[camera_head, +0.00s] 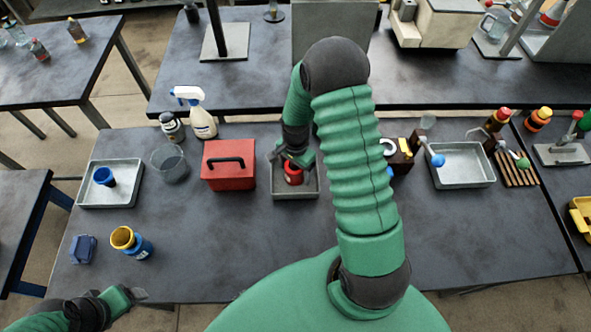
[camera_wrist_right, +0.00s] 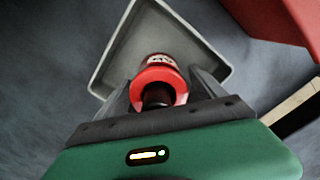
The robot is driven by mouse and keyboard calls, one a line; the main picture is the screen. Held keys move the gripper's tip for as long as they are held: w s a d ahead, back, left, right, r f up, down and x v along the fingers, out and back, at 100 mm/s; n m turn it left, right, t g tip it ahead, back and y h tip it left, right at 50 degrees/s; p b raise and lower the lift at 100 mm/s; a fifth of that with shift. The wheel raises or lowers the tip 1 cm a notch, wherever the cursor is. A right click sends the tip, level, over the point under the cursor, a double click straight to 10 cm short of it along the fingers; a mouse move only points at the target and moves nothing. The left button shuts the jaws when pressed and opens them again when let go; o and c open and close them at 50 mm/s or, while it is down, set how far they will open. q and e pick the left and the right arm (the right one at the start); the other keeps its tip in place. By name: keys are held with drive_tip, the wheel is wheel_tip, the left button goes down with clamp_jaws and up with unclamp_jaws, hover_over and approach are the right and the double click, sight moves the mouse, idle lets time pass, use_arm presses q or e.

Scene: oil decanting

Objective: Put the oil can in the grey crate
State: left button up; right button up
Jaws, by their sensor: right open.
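A red can (camera_head: 293,175), which looks like the oil can, is inside the small grey crate (camera_head: 308,196) near the middle of the table. In the right wrist view the red can (camera_wrist_right: 155,78) shows a red ring around a dark opening, with the grey crate (camera_wrist_right: 120,50) around it. My right gripper (camera_head: 291,160) is over the crate. Its jaws are open, one finger on each side of the can's top; the fingertips are partly hidden. My left gripper (camera_head: 130,295) is low at the left, near the table's front edge, away from the can.
A red toolbox (camera_head: 229,172) stands just left of the crate. A glass beaker (camera_head: 172,168), a spray bottle (camera_head: 200,118) and a tray with a blue cup (camera_head: 104,176) are farther left. The front middle is clear.

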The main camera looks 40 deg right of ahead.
drive_tip(key=r, duration=0.7)
drive_tip(key=r+b, duration=0.1)
drive_tip(key=r, duration=0.3)
drive_tip(key=shift+a+r, duration=0.25)
drive_tip(key=shift+r, duration=0.05)
drive_tip(key=s+a+r+n+t, duration=0.1)
drive_tip(key=s+a+n, duration=0.2)
drive_tip(key=a+n, duration=0.4)
drive_tip(key=s+a+r+n+t, duration=0.1)
drive_tip(key=s+a+n, duration=0.2)
drive_tip(key=a+n, duration=0.5)
drive_tip(key=shift+s+r+n+t, duration=0.2)
drive_tip(key=shift+s+n+t, duration=0.15)
drive_tip(key=shift+n, duration=0.15)
drive_tip(key=shift+s+a, duration=0.1)
drive_tip(key=shift+a, duration=0.15)
drive_tip(key=shift+a, duration=0.15)
